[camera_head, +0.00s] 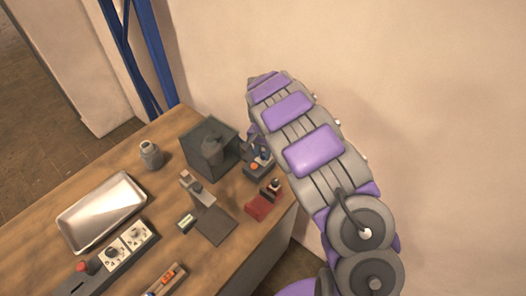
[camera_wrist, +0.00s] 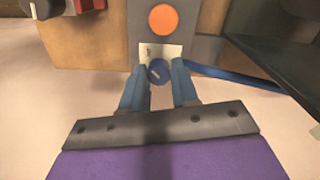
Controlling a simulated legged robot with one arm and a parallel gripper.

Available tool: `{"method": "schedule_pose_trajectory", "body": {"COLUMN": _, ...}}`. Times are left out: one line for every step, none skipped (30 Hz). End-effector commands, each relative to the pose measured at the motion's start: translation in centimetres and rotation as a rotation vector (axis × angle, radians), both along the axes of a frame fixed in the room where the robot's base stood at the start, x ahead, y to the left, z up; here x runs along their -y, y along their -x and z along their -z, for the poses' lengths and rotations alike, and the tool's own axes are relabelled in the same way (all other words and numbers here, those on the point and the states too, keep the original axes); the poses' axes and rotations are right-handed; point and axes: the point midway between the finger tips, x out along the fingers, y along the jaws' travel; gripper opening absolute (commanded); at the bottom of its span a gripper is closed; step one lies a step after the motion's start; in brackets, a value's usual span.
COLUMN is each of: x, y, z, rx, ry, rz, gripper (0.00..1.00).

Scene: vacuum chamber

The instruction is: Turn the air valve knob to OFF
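The air valve knob (camera_wrist: 158,71) is a small round blue knob with a pale pointer mark, on a grey box. A white label (camera_wrist: 160,50) sits behind it; its print is too small to read. My gripper (camera_wrist: 159,72) is open in the wrist view, with one blue finger on each side of the knob. Small gaps seem to show between fingers and knob; contact is unclear. In the head view the grey box (camera_head: 257,166) stands at the table's far right edge, and my arm hides the gripper's fingers.
An orange button (camera_wrist: 163,18) is on the same box. A red device (camera_head: 264,201) stands close by. A dark open box (camera_head: 201,147) is to its left.

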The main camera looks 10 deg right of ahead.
Motion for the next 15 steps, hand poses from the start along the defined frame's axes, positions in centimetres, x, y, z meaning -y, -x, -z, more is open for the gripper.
{"method": "schedule_pose_trajectory", "body": {"x": -0.01, "y": 0.00, "z": 0.00, "rx": 0.000, "ry": 0.000, "rz": 0.000, "gripper": 0.24}}
{"method": "schedule_pose_trajectory", "body": {"x": -0.01, "y": 0.00, "z": 0.00, "rx": 0.000, "ry": 0.000, "rz": 0.000, "gripper": 0.21}}
{"method": "schedule_pose_trajectory", "body": {"x": -0.02, "y": -0.01, "z": 0.00, "rx": 0.000, "ry": 0.000, "rz": 0.000, "gripper": 0.17}}
{"method": "schedule_pose_trajectory", "body": {"x": -0.02, "y": -0.02, "z": -0.01, "rx": 0.000, "ry": -0.001, "rz": 0.000, "gripper": 0.14}}
{"method": "schedule_pose_trajectory", "body": {"x": -0.03, "y": -0.02, "z": -0.01, "rx": 0.000, "ry": -0.001, "rz": 0.000, "gripper": 0.11}}
{"method": "schedule_pose_trajectory", "body": {"x": -0.04, "y": -0.03, "z": -0.01, "rx": 0.000, "ry": -0.001, "rz": 0.000, "gripper": 0.07}}
{"method": "schedule_pose_trajectory", "body": {"x": -0.04, "y": -0.03, "z": -0.01, "rx": 0.000, "ry": -0.001, "rz": 0.000, "gripper": 0.04}}
{"method": "schedule_pose_trajectory", "body": {"x": -0.04, "y": -0.03, "z": -0.01, "rx": 0.000, "ry": -0.001, "rz": 0.000, "gripper": 0.02}}
{"method": "schedule_pose_trajectory", "body": {"x": -0.04, "y": -0.05, "z": -0.02, "rx": 0.000, "ry": -0.001, "rz": 0.000, "gripper": 0.00}}
{"method": "schedule_pose_trajectory", "body": {"x": -0.05, "y": -0.05, "z": -0.02, "rx": 0.001, "ry": 0.000, "rz": 0.000, "gripper": 0.00}}
{"method": "schedule_pose_trajectory", "body": {"x": -0.05, "y": -0.05, "z": -0.02, "rx": 0.000, "ry": -0.001, "rz": 0.000, "gripper": 0.00}}
{"method": "schedule_pose_trajectory", "body": {"x": -0.05, "y": -0.05, "z": -0.03, "rx": 0.000, "ry": -0.001, "rz": -0.001, "gripper": 0.00}}
{"method": "schedule_pose_trajectory", "body": {"x": -0.06, "y": -0.06, "z": -0.04, "rx": 0.001, "ry": 0.000, "rz": -0.003, "gripper": 0.00}}
{"method": "schedule_pose_trajectory", "body": {"x": -0.06, "y": -0.06, "z": -0.05, "rx": 0.002, "ry": -0.001, "rz": -0.005, "gripper": 0.00}}
{"method": "schedule_pose_trajectory", "body": {"x": -0.06, "y": -0.06, "z": -0.07, "rx": 0.001, "ry": -0.002, "rz": -0.009, "gripper": 0.00}}
